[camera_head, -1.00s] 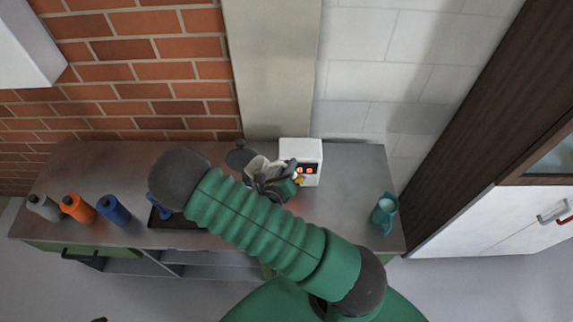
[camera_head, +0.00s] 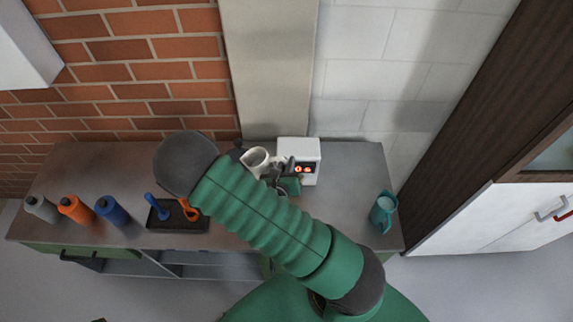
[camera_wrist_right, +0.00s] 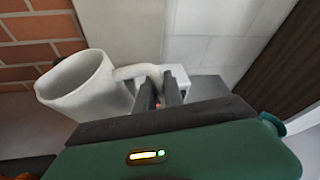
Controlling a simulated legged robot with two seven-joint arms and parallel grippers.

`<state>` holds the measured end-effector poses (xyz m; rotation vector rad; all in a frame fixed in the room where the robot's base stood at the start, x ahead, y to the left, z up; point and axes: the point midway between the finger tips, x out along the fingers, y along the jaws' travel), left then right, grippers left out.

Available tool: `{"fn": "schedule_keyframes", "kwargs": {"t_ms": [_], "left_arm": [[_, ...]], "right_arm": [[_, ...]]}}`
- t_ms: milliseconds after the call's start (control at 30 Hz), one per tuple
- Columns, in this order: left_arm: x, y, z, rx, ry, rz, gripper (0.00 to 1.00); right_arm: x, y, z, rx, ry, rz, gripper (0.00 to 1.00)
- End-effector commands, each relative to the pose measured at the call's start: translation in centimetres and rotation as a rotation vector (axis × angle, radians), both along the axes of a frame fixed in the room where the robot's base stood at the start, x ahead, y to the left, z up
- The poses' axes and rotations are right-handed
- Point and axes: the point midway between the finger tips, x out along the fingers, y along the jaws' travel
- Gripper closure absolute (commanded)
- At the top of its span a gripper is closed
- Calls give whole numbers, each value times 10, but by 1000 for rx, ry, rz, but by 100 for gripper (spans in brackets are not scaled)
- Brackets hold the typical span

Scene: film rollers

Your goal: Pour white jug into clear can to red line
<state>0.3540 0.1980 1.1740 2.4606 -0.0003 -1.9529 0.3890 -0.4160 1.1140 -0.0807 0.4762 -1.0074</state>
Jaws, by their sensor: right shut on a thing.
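The white jug (camera_head: 256,161) is above the back middle of the counter, its open mouth showing. My right gripper (camera_head: 285,170) is shut on its handle, to the right of the jug. In the right wrist view the jug (camera_wrist_right: 82,92) leans to the left, and the fingers (camera_wrist_right: 160,92) close around the handle. I cannot make out its contents. No clear can or red line can be made out; my green arm covers part of the counter. My left gripper is not in view.
A white box (camera_head: 301,151) with red displays stands right behind the gripper. A teal jug (camera_head: 384,210) stands at the counter's right end. Grey, orange and blue bottles (camera_head: 75,209) stand at left, beside a dark tray (camera_head: 177,222) with blue and orange tools. The right counter is mostly clear.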

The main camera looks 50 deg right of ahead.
Motion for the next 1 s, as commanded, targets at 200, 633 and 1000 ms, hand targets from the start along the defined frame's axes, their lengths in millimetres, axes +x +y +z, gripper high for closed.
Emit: {"fn": "schedule_keyframes", "kwargs": {"t_ms": [200,633,1000], "left_arm": [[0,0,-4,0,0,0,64],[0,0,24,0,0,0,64],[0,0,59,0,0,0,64]], "right_arm": [[0,0,6,87,-117,0,100],[0,0,30,114,-151,-1,100],[0,0,57,155,-208,-1,100]]}}
